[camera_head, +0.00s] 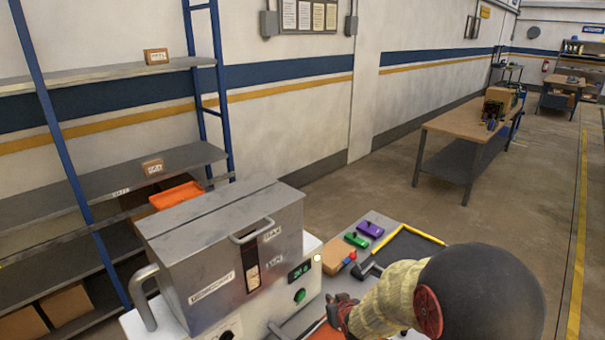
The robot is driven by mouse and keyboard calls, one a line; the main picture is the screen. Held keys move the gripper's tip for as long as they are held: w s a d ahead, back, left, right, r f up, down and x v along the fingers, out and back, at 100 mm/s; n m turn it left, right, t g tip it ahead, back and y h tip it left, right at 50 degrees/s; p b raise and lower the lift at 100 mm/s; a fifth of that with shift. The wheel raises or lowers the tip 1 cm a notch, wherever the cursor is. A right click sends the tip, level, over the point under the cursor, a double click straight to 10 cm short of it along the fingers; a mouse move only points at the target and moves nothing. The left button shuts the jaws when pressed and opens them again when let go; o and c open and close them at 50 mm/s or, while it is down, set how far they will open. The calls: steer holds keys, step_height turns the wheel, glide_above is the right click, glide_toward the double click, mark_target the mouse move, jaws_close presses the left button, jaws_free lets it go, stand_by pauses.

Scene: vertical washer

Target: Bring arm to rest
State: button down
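My arm comes in at the lower right, with a large dark rounded part and a beige ribbed sleeve. It reaches left and down over the bench beside the washer. My gripper (339,314) seems to be the small dark and reddish end of the arm, low in the picture. Its fingers are too small and covered to read, and I cannot tell if it holds anything. The washer (200,262) is a grey metal box with a shut lid, a front handle and a side handle. It stands just left of my gripper, on a white base with a green button (299,296) and a lit display.
On the grey bench surface (376,218) behind my arm are a purple item (370,229), a green item (356,240), a tan block (338,254) and a yellow-edged dark tray (427,236). Shelves (125,170) stand left. Open floor lies beyond, with a wooden table (455,122).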

steer(key=s+d+r+g+h+b, duration=0.1)
steer(key=s+d+r, duration=0.3)
steer(key=s+r, duration=0.5)
steer(key=s+d+r+g, duration=0.1)
steer(key=s+d+r, duration=0.1)
steer(key=s, duration=0.7)
steer(key=s+d+r+m+g+b, duration=0.1)
steer(key=s+d+r, duration=0.1)
steer(key=s+r, duration=0.3)
steer(key=s+d+r+m+g+h+b, duration=0.1)
steer(key=s+r, duration=0.3)
steer(key=s, duration=0.8)
steer(key=shift+s+d+r, duration=0.25)
steer(key=shift+s+d, duration=0.1)
steer(key=shift+d, duration=0.05)
